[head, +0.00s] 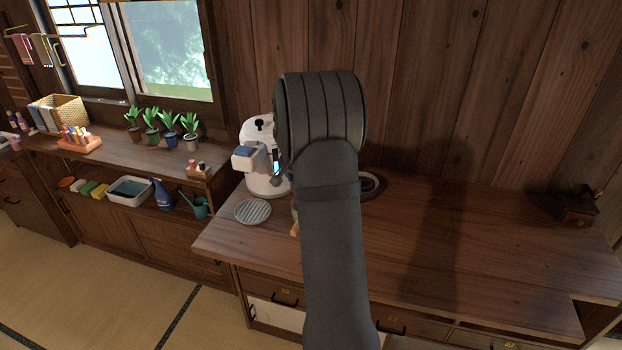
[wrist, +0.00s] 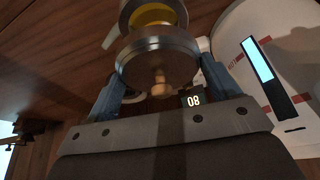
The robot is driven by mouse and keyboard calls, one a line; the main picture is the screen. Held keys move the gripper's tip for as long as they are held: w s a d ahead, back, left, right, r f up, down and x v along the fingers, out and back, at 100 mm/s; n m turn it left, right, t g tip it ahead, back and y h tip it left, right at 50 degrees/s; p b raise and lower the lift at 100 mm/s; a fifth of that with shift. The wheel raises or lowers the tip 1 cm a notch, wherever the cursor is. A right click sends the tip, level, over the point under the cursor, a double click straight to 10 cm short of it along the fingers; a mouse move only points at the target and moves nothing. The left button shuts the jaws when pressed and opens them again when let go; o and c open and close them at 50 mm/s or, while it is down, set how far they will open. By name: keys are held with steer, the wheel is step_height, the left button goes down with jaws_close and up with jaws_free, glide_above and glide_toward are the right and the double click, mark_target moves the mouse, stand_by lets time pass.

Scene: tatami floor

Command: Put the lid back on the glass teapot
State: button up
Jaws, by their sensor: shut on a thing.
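The lid (wrist: 155,55) is a round grey disc with a small wooden knob (wrist: 160,86). My gripper (wrist: 160,75) has its two blue fingers at either side of the lid, shut on it, with the knob towards the wrist camera. The glass teapot (wrist: 153,16) shows partly beyond the lid, with yellow liquid inside; the lid covers much of it. I cannot tell whether lid and teapot touch. In the head view my arm hides the gripper, the lid and most or all of the teapot.
A white hot-water dispenser (head: 262,185) stands close on the left; its body also shows at the right of the wrist view (wrist: 285,75). A round slatted grey mat (head: 253,211) lies in front of it. A dark round thing (head: 371,186) is half hidden. The counter's right side (head: 480,250) is mostly clear.

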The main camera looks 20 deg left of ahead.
steer(key=shift+f, duration=2.55)
steer(key=shift+f, duration=0.15)
steer(key=o, duration=0.9)
steer(key=shift+r, duration=3.5)
jaws_close()
